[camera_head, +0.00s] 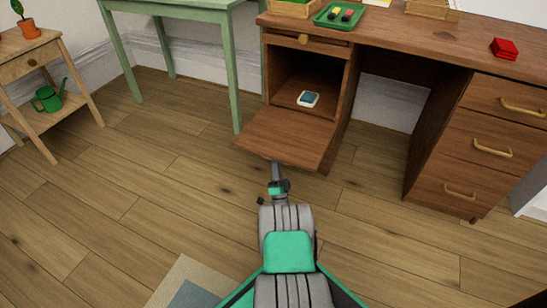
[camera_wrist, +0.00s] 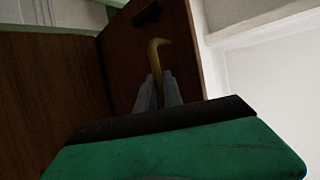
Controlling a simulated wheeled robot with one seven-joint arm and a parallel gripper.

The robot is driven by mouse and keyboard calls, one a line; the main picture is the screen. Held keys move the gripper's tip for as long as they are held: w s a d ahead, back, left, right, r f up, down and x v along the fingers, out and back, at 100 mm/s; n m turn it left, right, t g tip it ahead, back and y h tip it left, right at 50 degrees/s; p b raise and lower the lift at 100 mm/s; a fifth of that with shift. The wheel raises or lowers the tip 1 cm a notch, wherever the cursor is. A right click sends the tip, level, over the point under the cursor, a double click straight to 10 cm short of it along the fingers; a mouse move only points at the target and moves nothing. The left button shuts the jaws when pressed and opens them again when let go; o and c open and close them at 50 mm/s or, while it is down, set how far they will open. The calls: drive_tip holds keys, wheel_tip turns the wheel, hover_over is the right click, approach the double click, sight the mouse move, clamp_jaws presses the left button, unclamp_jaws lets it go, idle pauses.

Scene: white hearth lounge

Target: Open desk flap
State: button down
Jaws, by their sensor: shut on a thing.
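The desk flap (camera_head: 282,138) is hinged down from the lower left compartment of the brown desk (camera_head: 400,35) and lies open, sloping slightly, well above the floor. The compartment (camera_head: 313,75) behind it is exposed. My gripper (camera_head: 276,168) is at the flap's front edge. In the wrist view, the gripper fingers (camera_wrist: 162,88) are shut on the curved brass flap handle (camera_wrist: 157,52), with brown wood behind it. In the head view the flap handle is hidden.
A small white device with a dark face (camera_head: 308,99) lies inside the compartment. Brass-handled drawers (camera_head: 490,148) are at the right. A green table (camera_head: 229,75) stands close on the left. A plant stand (camera_head: 25,50) is farther left. The wooden floor between is clear.

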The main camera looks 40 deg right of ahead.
drive_tip(key=shift+w+d+r, duration=0.1)
drive_tip(key=shift+w+r, duration=0.05)
drive_tip(key=c, duration=1.8)
unclamp_jaws()
drive_tip(key=o, duration=0.3)
